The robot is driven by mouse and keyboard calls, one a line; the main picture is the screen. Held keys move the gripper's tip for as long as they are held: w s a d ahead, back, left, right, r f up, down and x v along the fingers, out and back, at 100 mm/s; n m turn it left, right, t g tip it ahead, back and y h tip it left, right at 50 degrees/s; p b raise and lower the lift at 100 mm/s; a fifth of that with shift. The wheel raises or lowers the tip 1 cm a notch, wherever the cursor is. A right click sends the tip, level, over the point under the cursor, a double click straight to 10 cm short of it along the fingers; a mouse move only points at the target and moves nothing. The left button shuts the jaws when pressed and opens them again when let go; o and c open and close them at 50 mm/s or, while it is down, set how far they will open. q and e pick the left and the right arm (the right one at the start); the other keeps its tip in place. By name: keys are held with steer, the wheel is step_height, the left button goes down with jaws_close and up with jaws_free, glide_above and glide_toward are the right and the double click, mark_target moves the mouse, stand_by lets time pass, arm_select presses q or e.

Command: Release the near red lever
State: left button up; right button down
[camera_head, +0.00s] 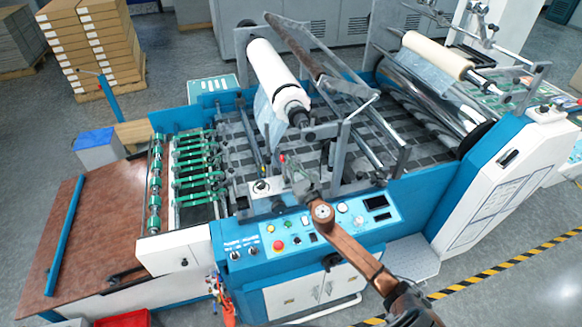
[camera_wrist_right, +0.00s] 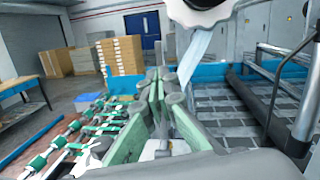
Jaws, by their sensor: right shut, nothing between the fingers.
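A small red tip (camera_head: 282,158), which looks like the near red lever, shows in the head view on the near side of the laminating machine, below the white film roll. My right gripper (camera_head: 294,170) comes in from the lower right, and its fingertips are right beside the red tip. I cannot tell whether they touch it. In the wrist view the fingers of my right gripper (camera_wrist_right: 162,78) are shut together with nothing between them. The lever cannot be made out in that view, and its shaft is mostly hidden in the head view. My left gripper is not in view.
The white film roll (camera_head: 278,75) and a grey metal frame (camera_head: 345,135) stand close behind and right of my gripper. The blue control panel (camera_head: 300,240) with a red button (camera_head: 278,245) lies below my arm. Green feed rollers (camera_head: 195,165) are to the left.

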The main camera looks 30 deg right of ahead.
steer(key=shift+w+d, duration=0.15)
steer(key=shift+w, duration=0.55)
steer(key=s+r+p, duration=0.4)
steer(key=s+r, duration=0.5)
steer(key=shift+s, duration=0.15)
stand_by(0.3)
steer(key=shift+s, duration=0.1)
